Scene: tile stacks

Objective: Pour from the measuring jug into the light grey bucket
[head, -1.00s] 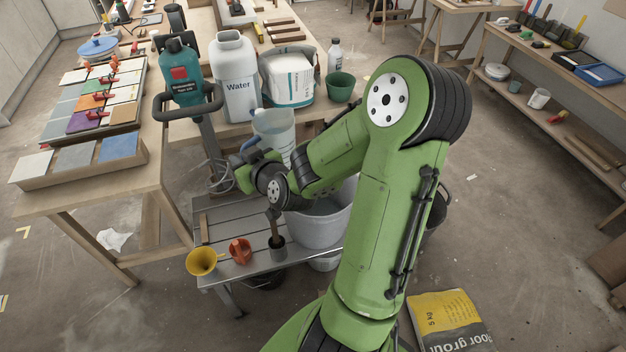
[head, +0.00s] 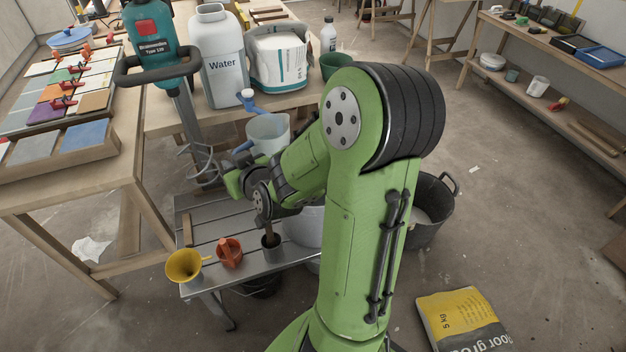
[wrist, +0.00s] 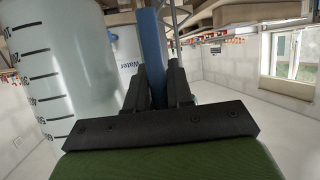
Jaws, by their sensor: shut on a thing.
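The measuring jug (head: 271,133) is clear with a blue handle and is held up roughly upright in front of the workbench. My gripper (head: 236,163) is shut on its handle. In the wrist view, my gripper (wrist: 158,88) grips the blue handle (wrist: 152,45), and the jug's wall with black scale marks (wrist: 62,65) fills the left side. How much is in the jug I cannot tell. The light grey bucket (head: 303,229) stands below the jug and a little right of it, on the slatted metal platform. My arm hides much of the bucket, including most of its opening.
A yellow funnel (head: 184,266), an orange-red jug (head: 230,253) and a dark grey cup (head: 270,242) stand at the platform's front edge. A teal mixer (head: 158,45) and a white water container (head: 216,60) are behind. A black bucket (head: 437,210) stands right of my arm.

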